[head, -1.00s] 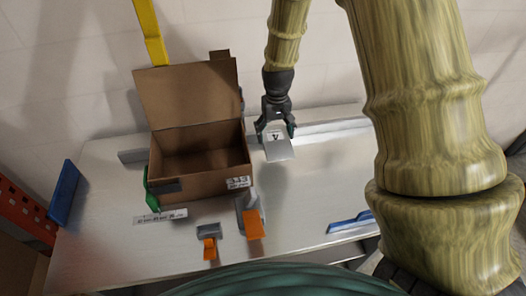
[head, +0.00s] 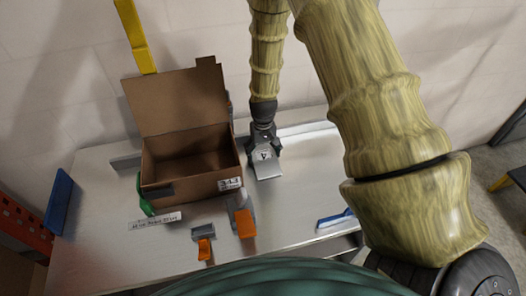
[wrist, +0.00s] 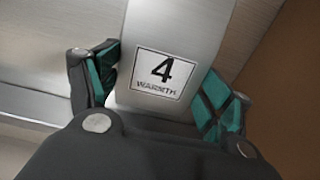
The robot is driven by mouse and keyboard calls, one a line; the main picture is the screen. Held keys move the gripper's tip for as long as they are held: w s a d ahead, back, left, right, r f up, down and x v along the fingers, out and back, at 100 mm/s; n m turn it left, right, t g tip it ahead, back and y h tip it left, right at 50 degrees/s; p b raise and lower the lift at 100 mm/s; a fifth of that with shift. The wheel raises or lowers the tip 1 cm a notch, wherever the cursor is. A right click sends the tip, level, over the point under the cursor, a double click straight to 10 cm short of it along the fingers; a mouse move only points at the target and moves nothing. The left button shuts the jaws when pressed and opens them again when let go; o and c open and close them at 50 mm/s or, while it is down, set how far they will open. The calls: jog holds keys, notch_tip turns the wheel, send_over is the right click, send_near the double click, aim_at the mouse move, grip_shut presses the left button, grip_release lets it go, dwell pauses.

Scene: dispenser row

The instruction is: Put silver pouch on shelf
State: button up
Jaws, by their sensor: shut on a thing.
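The silver pouch (head: 266,163) is a flat grey packet just right of the open cardboard box, over the metal shelf surface (head: 300,205). In the wrist view the silver pouch (wrist: 190,25) carries a white label with a "4" and the word "WARMTH". My gripper (head: 264,146) is shut on the pouch, and in the wrist view my gripper (wrist: 155,90) has one teal-padded finger on each side of it. I cannot tell whether the pouch touches the surface.
The open cardboard box (head: 205,188) stands close on the left with its lid up. A blue piece (head: 336,218) is at the right edge. The surface right of the pouch is clear.

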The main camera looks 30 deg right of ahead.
aim_at(263, 157)
jog(key=shift+s+f, duration=0.15)
jog(key=shift+f, duration=0.1)
jog(key=o, duration=1.1)
notch_tip(263, 157, up, 10)
jog(key=s+b, duration=0.1)
jog(key=b, duration=1.4)
jog(key=shift+a, duration=0.35)
